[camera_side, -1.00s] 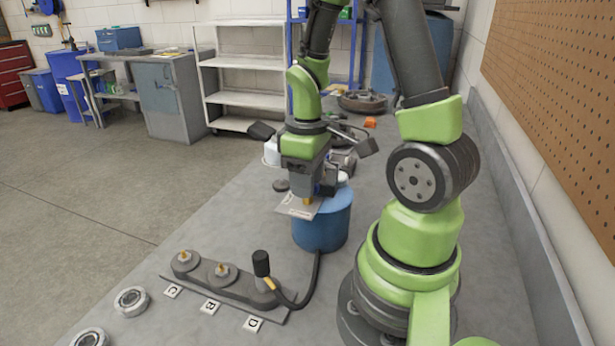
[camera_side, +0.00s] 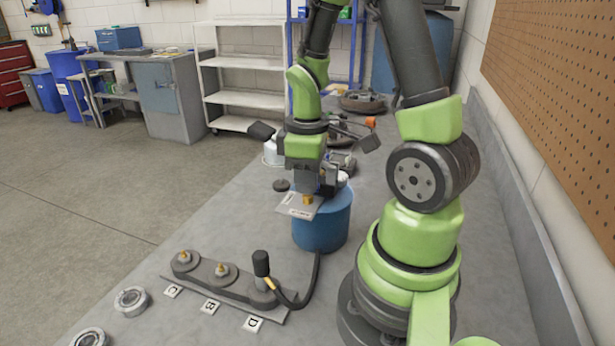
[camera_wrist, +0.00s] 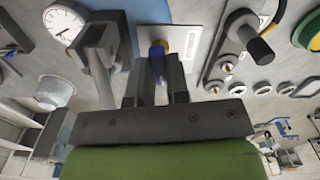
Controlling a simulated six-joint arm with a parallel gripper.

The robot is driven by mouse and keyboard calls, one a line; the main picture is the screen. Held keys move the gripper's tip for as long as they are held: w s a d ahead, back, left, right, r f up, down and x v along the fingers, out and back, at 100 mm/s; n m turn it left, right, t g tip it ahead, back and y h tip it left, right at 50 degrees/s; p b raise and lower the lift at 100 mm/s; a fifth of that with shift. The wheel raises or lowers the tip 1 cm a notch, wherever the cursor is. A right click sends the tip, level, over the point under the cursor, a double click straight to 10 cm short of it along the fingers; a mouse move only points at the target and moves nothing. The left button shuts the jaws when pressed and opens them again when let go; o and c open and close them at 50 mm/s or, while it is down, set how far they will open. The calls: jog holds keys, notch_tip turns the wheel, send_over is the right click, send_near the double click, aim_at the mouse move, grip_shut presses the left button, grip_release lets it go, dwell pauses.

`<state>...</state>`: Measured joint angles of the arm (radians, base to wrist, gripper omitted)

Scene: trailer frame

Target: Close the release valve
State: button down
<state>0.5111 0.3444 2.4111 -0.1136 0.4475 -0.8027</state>
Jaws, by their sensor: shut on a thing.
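The release valve has a blue handle (camera_wrist: 158,54), seen in the wrist view between the fingers of my gripper (camera_wrist: 158,72). My gripper is shut on this handle. In the side view my gripper (camera_side: 320,184) is above the blue tank (camera_side: 322,228), and its fingers largely hide the handle. A brass fitting (camera_side: 308,200) shows just below and beside the fingers. A pale labelled plate (camera_side: 297,208) lies beside it at the tank's left edge; the plate also shows in the wrist view (camera_wrist: 187,62). I cannot tell the handle's exact angle.
A grey manifold (camera_side: 222,276) with brass nozzles and a black-capped hose connector (camera_side: 262,264) stands at the front left. A black hose (camera_side: 314,282) runs from it toward the tank. In the wrist view, a round gauge (camera_wrist: 64,24) is left of my gripper.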

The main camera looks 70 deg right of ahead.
jog(key=n, duration=0.4)
jog(key=shift+n, duration=0.3)
jog(key=n, duration=0.3)
jog(key=shift+n, duration=0.3)
jog(key=n, duration=0.3)
jog(key=shift+n, duration=2.2)
jog(key=c, duration=1.1)
grip_release()
